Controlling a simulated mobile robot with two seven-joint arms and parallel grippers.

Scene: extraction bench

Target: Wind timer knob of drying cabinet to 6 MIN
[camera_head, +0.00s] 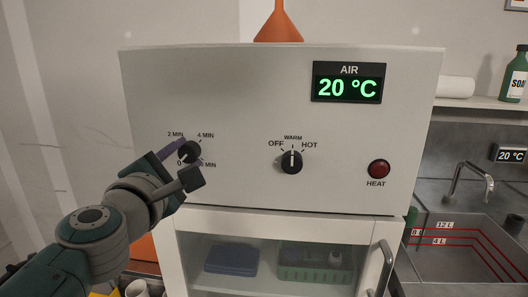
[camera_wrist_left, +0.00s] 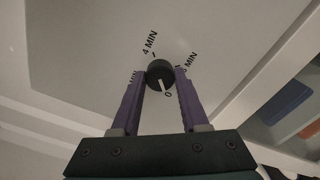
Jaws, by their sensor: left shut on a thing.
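The timer knob (camera_head: 190,151) is a black dial on the left of the drying cabinet's (camera_head: 240,95) pale front panel. Its scale reads 0, 2 MIN, 4 MIN and a partly covered last MIN mark. My left gripper (camera_head: 185,158) is shut on the knob, with its purple fingers on either side. In the left wrist view the knob (camera_wrist_left: 160,73) sits between the fingertips (camera_wrist_left: 161,80), and its white pointer line points to 0. My right gripper is not in view.
A black OFF/WARM/HOT knob (camera_head: 291,161) points up to WARM. Right of it is a red HEAT lamp (camera_head: 378,169). The display (camera_head: 348,82) reads AIR 20 °C. Below is a glazed door with a handle (camera_head: 378,270). An orange funnel (camera_head: 279,24) shows above the cabinet.

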